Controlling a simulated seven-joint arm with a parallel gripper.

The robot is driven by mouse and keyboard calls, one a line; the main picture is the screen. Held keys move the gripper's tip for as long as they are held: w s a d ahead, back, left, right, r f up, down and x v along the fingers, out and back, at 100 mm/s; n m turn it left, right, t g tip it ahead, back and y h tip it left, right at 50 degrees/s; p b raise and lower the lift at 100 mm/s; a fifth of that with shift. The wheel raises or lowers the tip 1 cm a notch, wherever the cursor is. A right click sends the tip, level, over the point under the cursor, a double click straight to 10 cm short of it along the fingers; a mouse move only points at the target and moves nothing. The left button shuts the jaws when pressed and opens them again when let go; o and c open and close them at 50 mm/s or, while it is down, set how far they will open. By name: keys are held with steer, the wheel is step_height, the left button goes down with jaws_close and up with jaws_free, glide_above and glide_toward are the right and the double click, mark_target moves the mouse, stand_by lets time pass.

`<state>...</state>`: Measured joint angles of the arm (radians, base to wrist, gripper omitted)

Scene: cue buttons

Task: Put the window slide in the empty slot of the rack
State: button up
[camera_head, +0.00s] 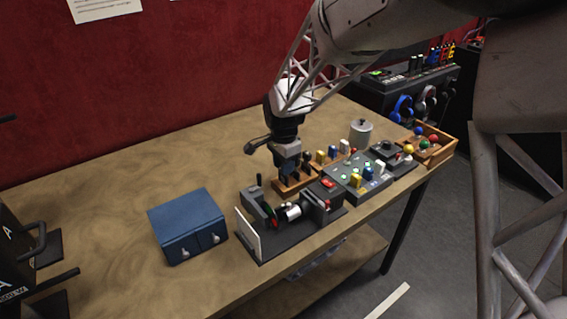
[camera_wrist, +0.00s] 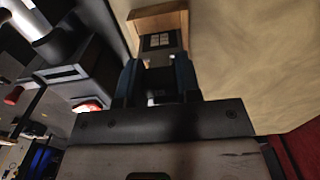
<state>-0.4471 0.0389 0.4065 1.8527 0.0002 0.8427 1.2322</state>
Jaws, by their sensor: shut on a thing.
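The wooden rack (camera_head: 292,185) stands on the table, with several coloured slides upright in it towards its right end. My gripper (camera_head: 291,171) points down at the rack's left end. In the wrist view my gripper (camera_wrist: 158,82) has its two dark fingers closed on the window slide (camera_wrist: 159,42), a dark piece with a pale window-pane mark. The wooden rack (camera_wrist: 158,20) shows just beyond the slide. The slide is mostly hidden by the fingers in the head view. I cannot tell whether its lower edge is inside a slot.
A dark device with a white panel (camera_head: 249,239) stands in front of the rack. A blue cabinet (camera_head: 188,226) is at left. A button panel (camera_head: 358,178), a grey pot (camera_head: 360,132) and a wooden tray of balls (camera_head: 437,150) lie to the right. The table's back left is clear.

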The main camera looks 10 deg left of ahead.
steer(key=shift+f, duration=0.45)
stand_by(0.5)
steer(key=o, duration=1.2)
steer(key=shift+c, duration=0.2)
steer(key=shift+r, duration=0.2)
steer(key=shift+r, duration=3.3)
